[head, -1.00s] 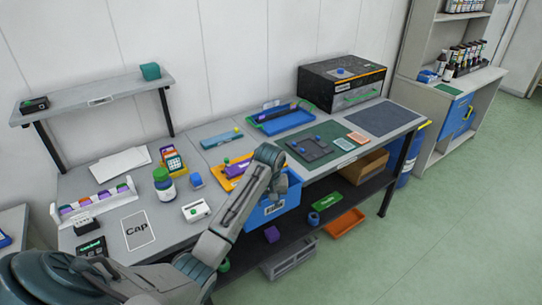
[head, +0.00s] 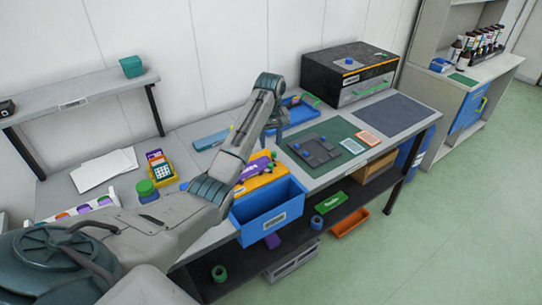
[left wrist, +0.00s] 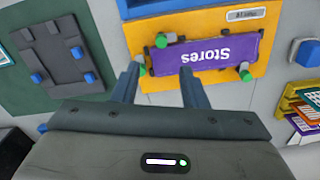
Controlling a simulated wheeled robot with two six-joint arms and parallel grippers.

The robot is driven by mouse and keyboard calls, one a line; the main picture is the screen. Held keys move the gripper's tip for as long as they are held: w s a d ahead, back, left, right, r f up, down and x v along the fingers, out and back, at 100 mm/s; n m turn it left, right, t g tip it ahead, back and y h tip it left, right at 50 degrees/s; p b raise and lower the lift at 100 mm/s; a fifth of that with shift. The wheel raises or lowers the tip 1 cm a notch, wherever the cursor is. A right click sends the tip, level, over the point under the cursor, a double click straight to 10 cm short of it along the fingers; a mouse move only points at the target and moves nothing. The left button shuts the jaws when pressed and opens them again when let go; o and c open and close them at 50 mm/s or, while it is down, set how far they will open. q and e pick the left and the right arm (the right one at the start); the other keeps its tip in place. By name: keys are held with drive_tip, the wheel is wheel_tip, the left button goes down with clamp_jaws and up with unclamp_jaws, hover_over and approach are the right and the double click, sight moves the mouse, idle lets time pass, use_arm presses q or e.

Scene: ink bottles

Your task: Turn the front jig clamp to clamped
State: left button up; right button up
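An orange board (left wrist: 215,88) carries a purple "Stores" piece (left wrist: 215,55); the head view shows the orange board (head: 264,181) too. Green-ended posts stand at the purple piece: one green end (left wrist: 162,40) toward the drawer, another (left wrist: 140,69) by a fingertip, another (left wrist: 246,76) at the far end. A dark fixture (left wrist: 57,58) with blue knobs lies on the green mat; it also shows in the head view (head: 318,150). No label marks the front clamp. My left gripper (left wrist: 160,71) is open and empty above the orange board's edge. My right gripper is not in view.
A blue tray (head: 302,102) lies behind my left gripper. A black oven-like box (head: 347,72) stands at the back right. The dark mat (head: 392,113) is bare.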

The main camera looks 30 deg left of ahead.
use_arm(q)
drive_tip(key=p, duration=0.1)
hover_over(271, 164)
drive_tip(key=f, duration=0.4)
drive_tip(key=shift+s+d, duration=0.2)
drive_tip(key=shift+s, duration=0.15)
drive_tip(key=f, duration=0.2)
drive_tip(key=f+p, duration=0.1)
drive_tip(key=shift+w+a+f, duration=0.1)
drive_tip(key=shift+w+a, duration=0.1)
drive_tip(key=shift+w, duration=0.05)
wheel_tip(271, 164, down, 2)
drive_tip(key=c, duration=0.3)
clamp_jaws()
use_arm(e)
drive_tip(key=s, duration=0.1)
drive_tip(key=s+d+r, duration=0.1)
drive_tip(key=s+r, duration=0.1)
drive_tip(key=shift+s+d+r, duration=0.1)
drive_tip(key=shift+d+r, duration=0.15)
